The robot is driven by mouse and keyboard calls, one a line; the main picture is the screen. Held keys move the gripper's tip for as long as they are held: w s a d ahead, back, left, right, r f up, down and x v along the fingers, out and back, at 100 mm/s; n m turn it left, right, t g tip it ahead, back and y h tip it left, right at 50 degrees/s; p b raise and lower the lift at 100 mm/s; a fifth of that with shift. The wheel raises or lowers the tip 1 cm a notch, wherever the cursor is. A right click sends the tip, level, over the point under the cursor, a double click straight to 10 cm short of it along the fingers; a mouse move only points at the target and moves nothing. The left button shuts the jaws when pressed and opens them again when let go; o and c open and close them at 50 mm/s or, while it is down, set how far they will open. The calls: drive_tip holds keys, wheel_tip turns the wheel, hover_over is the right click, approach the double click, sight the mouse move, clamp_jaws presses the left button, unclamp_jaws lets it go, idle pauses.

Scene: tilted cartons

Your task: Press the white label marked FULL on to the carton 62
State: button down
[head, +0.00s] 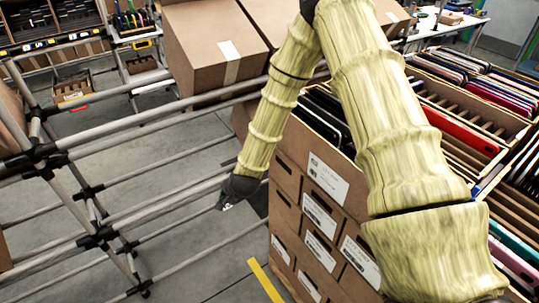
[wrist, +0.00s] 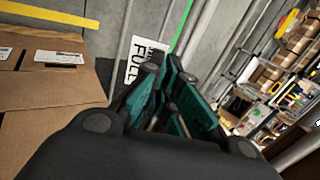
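The white label with the black word FULL (wrist: 141,62) shows in the wrist view at the tips of my gripper's teal-padded fingers (wrist: 160,80). The fingers appear closed on the label's edge and hold it above the floor. In the head view my gripper (head: 228,194) hangs low, left of the stacked cartons and apart from them; the label is too small to make out there. Several brown cartons with white printed labels form a stack, one of them the upper carton (head: 341,192). I cannot read any number, so I cannot tell which is carton 62.
A grey pipe rack (head: 150,150) stands left of my gripper. Large tilted brown cartons (head: 212,45) rest on it at the back. Open boxes of coloured thin items (head: 465,130) are at the right. Yellow tape (head: 265,281) marks the floor.

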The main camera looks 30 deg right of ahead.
drive_tip(key=d+r+m+t+h, duration=0.3)
drive_tip(key=r+m+h, duration=0.1)
drive_tip(key=r+m, duration=0.1)
drive_tip(key=m+g+h+b, duration=0.2)
drive_tip(key=m+g+h, duration=0.7)
drive_tip(key=m+h, duration=0.55)
approach(300, 141)
drive_tip(key=shift+n+h, duration=0.25)
drive_tip(key=shift+d+f+p, duration=0.15)
drive_tip(key=shift+d+p, duration=0.75)
drive_tip(key=shift+d, duration=2.15)
drive_tip(key=shift+d, duration=0.15)
drive_tip(key=shift+w, duration=0.1)
drive_tip(key=c, duration=1.6)
unclamp_jaws()
drive_tip(key=shift+o, duration=0.2)
drive_tip(key=shift+t, duration=0.4)
